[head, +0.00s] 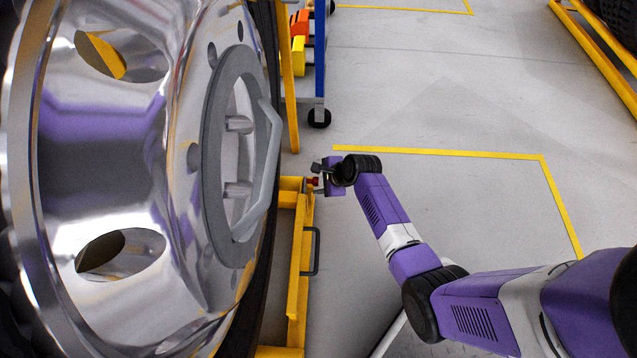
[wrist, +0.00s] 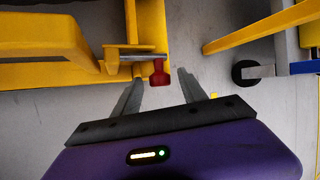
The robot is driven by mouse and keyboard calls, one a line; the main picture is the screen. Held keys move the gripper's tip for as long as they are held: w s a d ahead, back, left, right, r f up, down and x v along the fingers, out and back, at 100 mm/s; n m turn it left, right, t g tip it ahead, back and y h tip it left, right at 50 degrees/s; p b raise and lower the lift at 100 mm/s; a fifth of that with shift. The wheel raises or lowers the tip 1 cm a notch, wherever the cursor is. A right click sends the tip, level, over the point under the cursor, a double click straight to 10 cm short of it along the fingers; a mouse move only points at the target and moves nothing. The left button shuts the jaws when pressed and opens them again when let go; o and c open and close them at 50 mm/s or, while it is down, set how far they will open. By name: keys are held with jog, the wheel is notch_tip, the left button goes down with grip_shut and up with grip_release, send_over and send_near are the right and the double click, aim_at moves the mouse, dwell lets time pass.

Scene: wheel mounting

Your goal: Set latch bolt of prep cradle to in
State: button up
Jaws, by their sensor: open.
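The prep cradle is a yellow frame (head: 297,270) beneath the large wheel in the head view, and its yellow beams (wrist: 50,75) fill the upper left of the wrist view. The latch bolt is a grey rod (wrist: 135,57) with a red knob (wrist: 159,73) at its end, mounted on the cradle. The red knob also shows small in the head view (head: 313,181). My gripper (wrist: 158,83) is open, its two grey fingers pointing at the cradle with the red knob between their tips. I cannot tell whether the fingers touch the knob.
A large chrome wheel (head: 120,190) fills the left of the head view. A dark loop handle (head: 316,250) sticks out from the cradle's side. A blue-framed cart (head: 320,60) with a caster stands beyond.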

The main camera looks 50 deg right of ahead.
grip_shut()
dwell(1.5)
